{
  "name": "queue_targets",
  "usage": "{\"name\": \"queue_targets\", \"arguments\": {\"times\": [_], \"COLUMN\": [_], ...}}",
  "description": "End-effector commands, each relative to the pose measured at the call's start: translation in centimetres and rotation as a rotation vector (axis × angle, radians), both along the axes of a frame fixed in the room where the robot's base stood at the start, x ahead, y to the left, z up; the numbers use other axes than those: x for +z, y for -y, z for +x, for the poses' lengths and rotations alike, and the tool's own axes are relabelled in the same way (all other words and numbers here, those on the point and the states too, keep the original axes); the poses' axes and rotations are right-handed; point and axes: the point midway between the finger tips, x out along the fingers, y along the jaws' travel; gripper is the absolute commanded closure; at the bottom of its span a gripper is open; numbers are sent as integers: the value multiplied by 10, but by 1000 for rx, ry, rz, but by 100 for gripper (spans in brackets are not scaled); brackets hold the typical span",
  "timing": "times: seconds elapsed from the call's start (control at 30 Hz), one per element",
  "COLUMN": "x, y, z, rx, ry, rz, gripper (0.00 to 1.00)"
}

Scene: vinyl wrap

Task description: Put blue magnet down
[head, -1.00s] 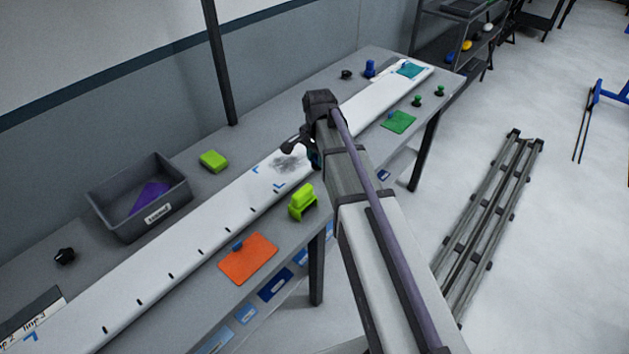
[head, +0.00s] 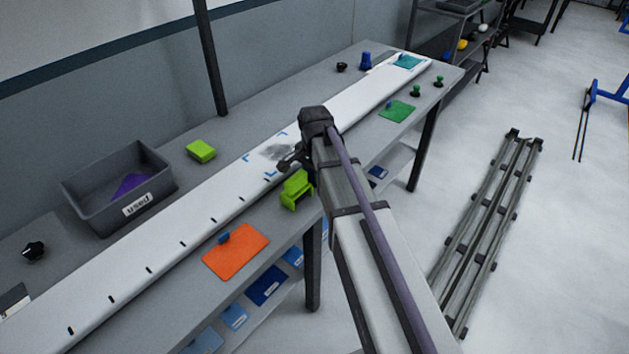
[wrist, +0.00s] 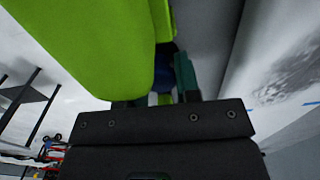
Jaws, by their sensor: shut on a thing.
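A small dark blue magnet (wrist: 166,58) shows between the fingers of my gripper (wrist: 163,85) in the wrist view, and my gripper is shut on it. A large lime green block fills the left of that view and hides part of the magnet and one finger. In the head view my gripper (head: 290,160) is at the near edge of the white strip (head: 210,205), just above a lime green holder (head: 294,190) on the grey table. The held magnet is hidden there. I cannot tell whether it touches the holder.
A grey box (head: 88,205) labelled "used" stands at left behind the strip. An orange card (head: 238,255) with a blue piece, a green card (head: 398,111), a lime block (head: 200,150) and another blue magnet (head: 366,62) lie on the table (head: 180,245).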

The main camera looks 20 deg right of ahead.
Motion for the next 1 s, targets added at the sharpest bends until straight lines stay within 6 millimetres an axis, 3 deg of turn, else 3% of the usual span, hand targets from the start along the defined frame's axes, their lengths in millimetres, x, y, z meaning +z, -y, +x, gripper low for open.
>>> {"name": "queue_targets", "arguments": {"times": [0.23, 0.27, 0.5, 0.8, 1.0], "x": [-2, -2, -1, 3, 35], "y": [0, 0, 0, 0, 0], "z": [0, 0, 0, 0, 0], "rx": [0, 0, 0, 0, 0], "ry": [0, 0, 0, 0, 0], "rz": [0, 0, 0, 0, 0], "gripper": [98, 69, 46, 44, 44]}}
